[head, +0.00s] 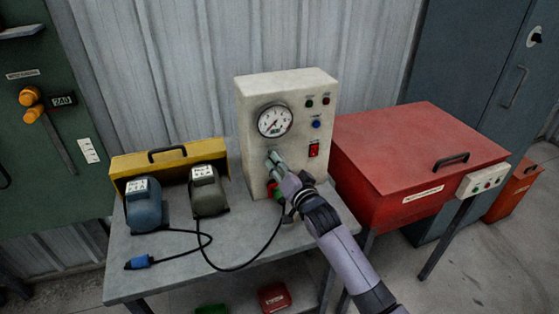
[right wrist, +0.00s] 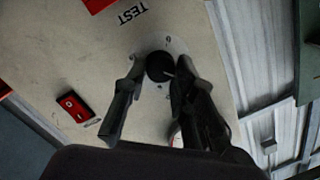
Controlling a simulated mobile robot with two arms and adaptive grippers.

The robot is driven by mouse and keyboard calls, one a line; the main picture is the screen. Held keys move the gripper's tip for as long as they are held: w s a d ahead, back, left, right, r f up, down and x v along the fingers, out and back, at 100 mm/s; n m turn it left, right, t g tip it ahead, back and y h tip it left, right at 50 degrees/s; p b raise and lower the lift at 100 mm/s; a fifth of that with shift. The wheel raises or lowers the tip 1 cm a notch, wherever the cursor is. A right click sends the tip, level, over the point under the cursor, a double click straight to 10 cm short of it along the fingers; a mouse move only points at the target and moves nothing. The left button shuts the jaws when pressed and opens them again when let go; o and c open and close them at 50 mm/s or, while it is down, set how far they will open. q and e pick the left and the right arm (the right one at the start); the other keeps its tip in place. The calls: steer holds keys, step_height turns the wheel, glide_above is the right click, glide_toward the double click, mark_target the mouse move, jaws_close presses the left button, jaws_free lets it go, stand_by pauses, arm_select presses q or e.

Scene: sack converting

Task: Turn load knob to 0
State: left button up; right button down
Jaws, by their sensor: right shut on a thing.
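The load knob (right wrist: 159,67) is dark and round, on a pale dial plate with small marks, in the upper middle of the right wrist view. My right gripper (right wrist: 158,85) is shut on it, one finger on each side. In the head view the right gripper (head: 272,162) reaches the front of the cream test box (head: 300,88), below the round gauge (head: 275,121), and hides the knob. The knob's pointer setting is too small to read. My left gripper is not in view.
A red switch (head: 314,150) and small lamps sit right of the gauge. Blue (head: 144,208) and dark (head: 208,195) units stand on the grey table (head: 150,283) at left, with a black cable in front. A red chest (head: 415,150) stands close at right.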

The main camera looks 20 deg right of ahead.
steer(key=n+p, duration=0.2)
steer(key=n, duration=0.2)
steer(key=shift+r+p, duration=0.2)
steer(key=shift+p, duration=0.15)
steer(key=n+h+p, duration=0.1)
steer(key=n, duration=0.3)
steer(key=shift+a+n+p, duration=0.15)
steer(key=shift+n+p, duration=0.15)
steer(key=shift+p, duration=0.05)
steer(key=n, duration=0.4)
steer(key=shift+a+f+g+h, duration=0.1)
steer(key=shift+g+h, duration=0.2)
steer(key=n, duration=0.4)
steer(key=shift+a+n+h, duration=0.1)
steer(key=shift+n+h, duration=0.3)
steer(key=shift+n, duration=0.3)
steer(key=c, duration=1.3)
jaws_free()
steer(key=shift+f, duration=0.1)
